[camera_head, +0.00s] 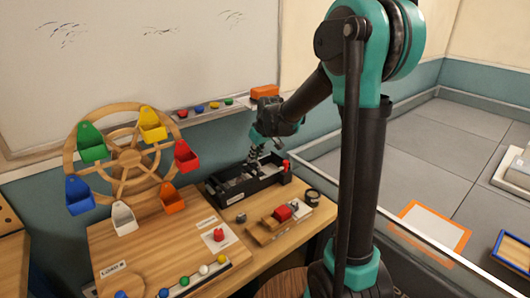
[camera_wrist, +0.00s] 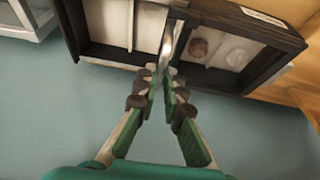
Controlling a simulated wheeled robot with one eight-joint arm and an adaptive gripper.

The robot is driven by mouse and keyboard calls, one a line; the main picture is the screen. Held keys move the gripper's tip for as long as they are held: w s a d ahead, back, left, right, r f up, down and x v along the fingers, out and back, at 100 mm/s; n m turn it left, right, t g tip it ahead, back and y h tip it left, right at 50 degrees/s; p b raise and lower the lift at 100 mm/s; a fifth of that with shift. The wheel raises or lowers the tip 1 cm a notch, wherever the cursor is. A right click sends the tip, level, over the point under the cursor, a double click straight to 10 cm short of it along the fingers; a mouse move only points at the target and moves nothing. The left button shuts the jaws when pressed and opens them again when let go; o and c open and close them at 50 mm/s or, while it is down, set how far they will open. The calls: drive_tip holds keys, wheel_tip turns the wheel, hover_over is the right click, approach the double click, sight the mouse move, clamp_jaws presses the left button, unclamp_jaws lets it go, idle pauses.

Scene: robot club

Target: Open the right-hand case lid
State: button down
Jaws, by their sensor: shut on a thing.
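The black case (camera_head: 232,198) stands on the wooden table against the wall. In the wrist view its dark frame (camera_wrist: 70,28) surrounds two open-looking sections. The right section shows a pale floor with round shapes; the left has pale upright strips. My gripper (camera_head: 256,158) reaches down over the case, and its fingers (camera_wrist: 166,72) are closed together between the sections. A thin, pale, edge-on piece (camera_wrist: 168,40) stands at the fingertips; it looks like the right-hand case lid's edge. The fingers hide part of it, and I cannot tell its exact angle.
A wooden wheel (camera_head: 130,165) with coloured bins stands left of the case. A low barrier is at right.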

drive_tip(key=shift+s+a, duration=0.3)
drive_tip(key=shift+a, duration=0.1)
drive_tip(key=c, duration=1.6)
unclamp_jaws()
drive_tip(key=v, duration=1.2)
drive_tip(key=s+d+f+m+h, duration=0.1)
drive_tip(key=s+d+f+m, duration=0.1)
drive_tip(key=s+d+f, duration=0.3)
drive_tip(key=s+d+f+m, duration=0.2)
drive_tip(key=s+d+f, duration=0.2)
drive_tip(key=s+f, duration=0.3)
drive_tip(key=s+d+f+m+h, duration=0.1)
drive_tip(key=s+d+f, duration=0.4)
drive_tip(key=s, duration=0.7)
drive_tip(key=shift+d+f+m+h, duration=0.3)
drive_tip(key=shift+f+m, duration=0.25)
drive_tip(key=shift+m, duration=0.35)
